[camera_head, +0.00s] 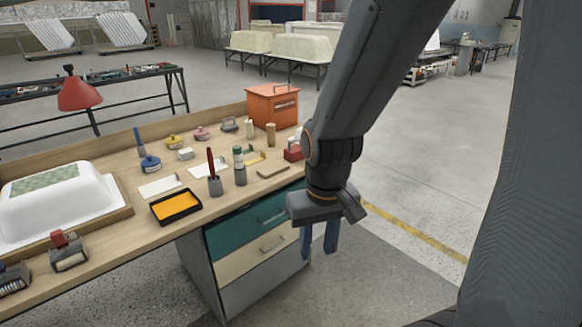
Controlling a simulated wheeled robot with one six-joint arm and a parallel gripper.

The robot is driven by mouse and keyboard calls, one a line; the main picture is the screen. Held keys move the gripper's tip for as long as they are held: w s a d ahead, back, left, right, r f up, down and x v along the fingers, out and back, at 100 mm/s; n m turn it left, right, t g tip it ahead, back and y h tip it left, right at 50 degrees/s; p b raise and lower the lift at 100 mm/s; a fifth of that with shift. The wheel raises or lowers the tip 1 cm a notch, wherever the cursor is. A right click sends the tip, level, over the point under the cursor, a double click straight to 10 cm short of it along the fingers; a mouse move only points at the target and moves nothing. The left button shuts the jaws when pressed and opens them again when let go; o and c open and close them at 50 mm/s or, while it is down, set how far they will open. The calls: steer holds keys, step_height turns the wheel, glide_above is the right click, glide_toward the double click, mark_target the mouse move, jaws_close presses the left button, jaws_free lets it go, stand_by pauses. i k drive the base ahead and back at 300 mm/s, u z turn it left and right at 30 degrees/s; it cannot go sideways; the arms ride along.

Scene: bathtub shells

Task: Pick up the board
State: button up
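Several flat pieces lie on the wooden workbench (122,240), and I cannot tell for certain which is the board. A small brown flat piece (273,172) lies near the front edge at the right end. Two white flat pieces (160,186) lie further left, one partly hidden behind upright tools. My gripper (319,250) hangs in front of the bench's right end, right of the drawers, pointing down. Its blue fingers are apart with nothing between them.
An orange toolbox (272,106) stands at the back right of the bench. A cup with a red-handled tool (214,184), a green-and-grey bottle (239,167) and a black tray with yellow-orange contents (175,206) stand near the front edge. Floor right of the bench is clear.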

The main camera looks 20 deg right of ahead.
mark_target(267, 173)
steer(key=z, duration=0.8)
steer(key=i, duration=1.9)
steer(key=u, duration=0.55)
